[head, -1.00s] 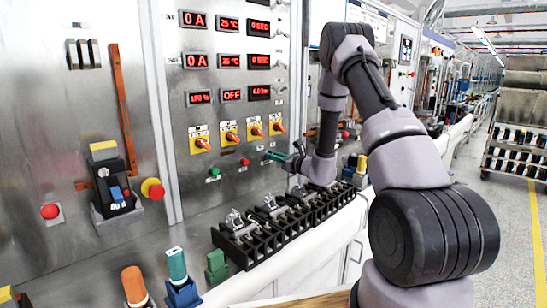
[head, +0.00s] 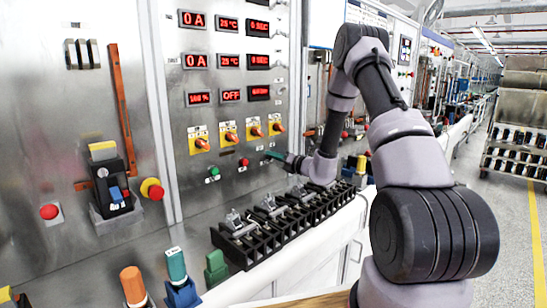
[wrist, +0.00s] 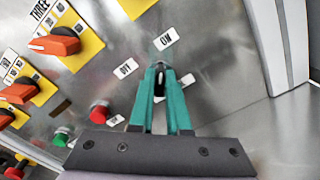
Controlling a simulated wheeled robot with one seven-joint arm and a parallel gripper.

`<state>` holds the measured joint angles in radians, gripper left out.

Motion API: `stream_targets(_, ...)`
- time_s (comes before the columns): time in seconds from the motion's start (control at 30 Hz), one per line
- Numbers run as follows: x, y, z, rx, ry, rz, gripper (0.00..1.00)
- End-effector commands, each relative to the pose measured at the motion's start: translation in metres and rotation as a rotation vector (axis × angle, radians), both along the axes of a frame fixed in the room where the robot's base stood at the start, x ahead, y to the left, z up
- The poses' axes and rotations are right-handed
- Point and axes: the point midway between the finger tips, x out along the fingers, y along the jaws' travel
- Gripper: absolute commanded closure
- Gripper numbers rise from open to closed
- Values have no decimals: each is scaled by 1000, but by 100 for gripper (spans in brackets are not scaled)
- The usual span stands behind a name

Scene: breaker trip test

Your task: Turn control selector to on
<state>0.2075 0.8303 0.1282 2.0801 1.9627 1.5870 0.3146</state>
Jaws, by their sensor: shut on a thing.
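The control selector (wrist: 160,83) is a small dark knob on the metal panel. In the wrist view, an "OFF" label (wrist: 125,68) lies to its upper left and an "ON" label (wrist: 166,40) above it. My gripper (wrist: 160,72) has teal fingers that are closed around the knob. The fingers partly cover it, so I cannot tell exactly which label it points to. In the head view my gripper (head: 269,155) is at the lower right of the panel, and the selector is too small and covered to make out.
Orange rotary switches (head: 230,137) on yellow plates, a red button (head: 245,162) and a green button (head: 213,171) are close by on the panel. Displays sit above, one reading "OFF" (head: 230,96). A black terminal block (head: 240,248) stands on the bench below.

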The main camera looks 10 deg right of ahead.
Motion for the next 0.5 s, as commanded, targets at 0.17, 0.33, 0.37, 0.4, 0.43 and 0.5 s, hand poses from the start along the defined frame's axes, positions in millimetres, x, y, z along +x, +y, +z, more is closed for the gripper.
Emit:
stream_targets(0.17, 0, -1, -1, 51, 35, -1, 100)
stream_targets(0.33, 0, -1, -1, 75, 50, -1, 100)
stream_targets(0.37, 0, -1, -1, 76, 51, -1, 100)
stream_targets(0.4, 0, -1, -1, 79, 53, -1, 100)
stream_targets(0.43, 0, -1, -1, 80, 54, -2, 100)
stream_targets(0.5, 0, -1, -1, 80, 54, -2, 100)
